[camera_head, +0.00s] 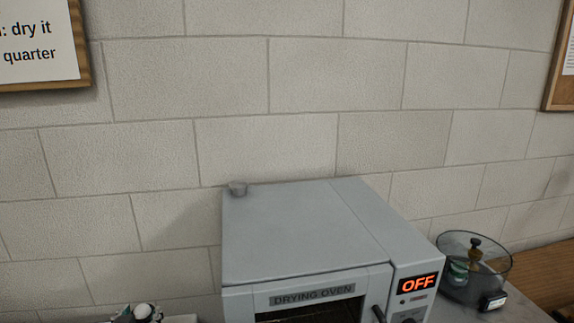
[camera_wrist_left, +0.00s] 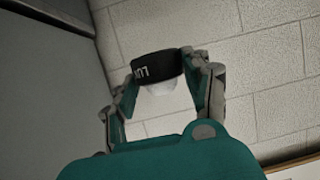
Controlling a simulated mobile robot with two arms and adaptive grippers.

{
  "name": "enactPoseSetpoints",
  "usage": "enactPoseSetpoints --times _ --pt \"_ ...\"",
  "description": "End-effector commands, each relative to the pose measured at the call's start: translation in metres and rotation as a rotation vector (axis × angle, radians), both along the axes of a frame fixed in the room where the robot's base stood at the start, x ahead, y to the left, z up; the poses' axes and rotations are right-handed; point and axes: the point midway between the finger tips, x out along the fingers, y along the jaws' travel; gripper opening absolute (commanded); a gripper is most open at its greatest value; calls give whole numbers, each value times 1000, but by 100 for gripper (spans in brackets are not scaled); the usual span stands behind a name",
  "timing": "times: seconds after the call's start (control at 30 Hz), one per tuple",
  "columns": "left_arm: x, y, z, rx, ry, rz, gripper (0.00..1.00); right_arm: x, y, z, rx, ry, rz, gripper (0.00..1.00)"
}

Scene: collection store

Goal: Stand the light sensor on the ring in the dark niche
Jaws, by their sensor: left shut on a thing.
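The light sensor (camera_wrist_left: 154,66) has a black body with white lettering and a pale dome. My left gripper (camera_wrist_left: 164,84) is shut on it, one finger at each side, in the left wrist view. In the head view, the top of my left gripper (camera_head: 128,315) and the sensor's white dome (camera_head: 144,310) just show at the bottom edge, left of the oven. The rest of them is cut off there. I see neither the ring nor the dark niche in these views. My right gripper is not in view.
A grey drying oven (camera_head: 290,235), its display reading OFF, stands against the block wall. A framed sign (camera_head: 45,45) hangs at upper left.

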Motion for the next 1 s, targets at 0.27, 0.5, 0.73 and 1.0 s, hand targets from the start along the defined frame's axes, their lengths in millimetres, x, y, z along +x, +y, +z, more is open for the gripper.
enactPoseSetpoints --times 0.27,0.5,0.73,1.0 --pt "-74 -99 19 -2 -4 -223 12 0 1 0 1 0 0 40" --pt "-94 -118 16 2 -2 -272 12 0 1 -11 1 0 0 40" --pt "-94 -119 9 -6 -1 -269 12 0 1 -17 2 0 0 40" --pt "-93 -118 11 2 -2 -271 12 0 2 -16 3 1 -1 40"
